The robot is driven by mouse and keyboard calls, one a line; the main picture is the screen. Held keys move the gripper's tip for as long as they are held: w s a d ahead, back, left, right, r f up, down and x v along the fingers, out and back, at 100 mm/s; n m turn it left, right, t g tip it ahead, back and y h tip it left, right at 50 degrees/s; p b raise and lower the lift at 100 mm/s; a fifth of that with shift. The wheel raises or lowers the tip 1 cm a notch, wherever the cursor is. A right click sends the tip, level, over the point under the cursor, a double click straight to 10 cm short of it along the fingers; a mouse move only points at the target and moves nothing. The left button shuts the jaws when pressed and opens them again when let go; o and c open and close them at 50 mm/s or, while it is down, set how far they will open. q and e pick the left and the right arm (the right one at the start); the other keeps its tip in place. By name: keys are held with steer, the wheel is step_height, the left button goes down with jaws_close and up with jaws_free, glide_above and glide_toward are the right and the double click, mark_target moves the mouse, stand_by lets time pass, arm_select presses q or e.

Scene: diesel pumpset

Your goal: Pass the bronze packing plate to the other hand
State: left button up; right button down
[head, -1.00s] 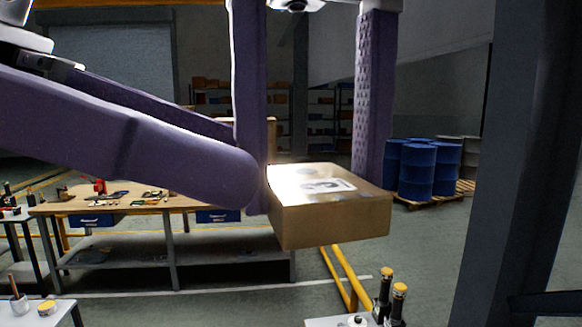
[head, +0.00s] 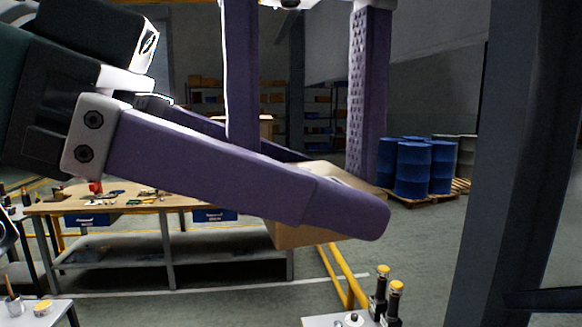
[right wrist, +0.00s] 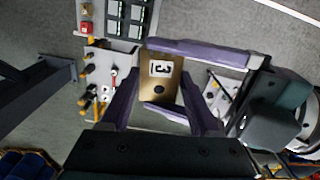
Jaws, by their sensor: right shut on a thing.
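The bronze packing plate (head: 328,171) is a tan block with a dark number mark on its top. It hangs in the air in the middle of the head view, and its marked face shows in the right wrist view (right wrist: 160,68). My right gripper (head: 305,166) comes from above, shut on the plate with one finger at each side. My left gripper (head: 338,190) comes from the left, open, with one finger in front of the plate and one behind it. Its near finger hides much of the plate's front. I cannot tell whether its fingers touch the plate.
A workbench (head: 130,201) with tools stands behind at the left. Blue drums (head: 412,167) stand on a pallet at the right. A small table with black, yellow-capped bottles (head: 380,290) is below. A dark post (head: 485,170) rises at the right.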

arm_select(q)
steer(key=shift+s+d, duration=0.15)
steer(key=shift+s, duration=0.1)
jaws_close()
arm_select(e)
steer(key=shift+w, duration=0.2)
arm_select(q)
steer(key=shift+r, duration=0.15)
arm_select(e)
steer(key=c, duration=0.6)
jaws_free()
arm_select(q)
steer(key=shift+w, duration=0.15)
arm_select(e)
steer(key=o, duration=0.6)
steer(key=shift+s, duration=0.1)
steer(key=shift+c, duration=0.2)
steer(key=shift+r, duration=0.1)
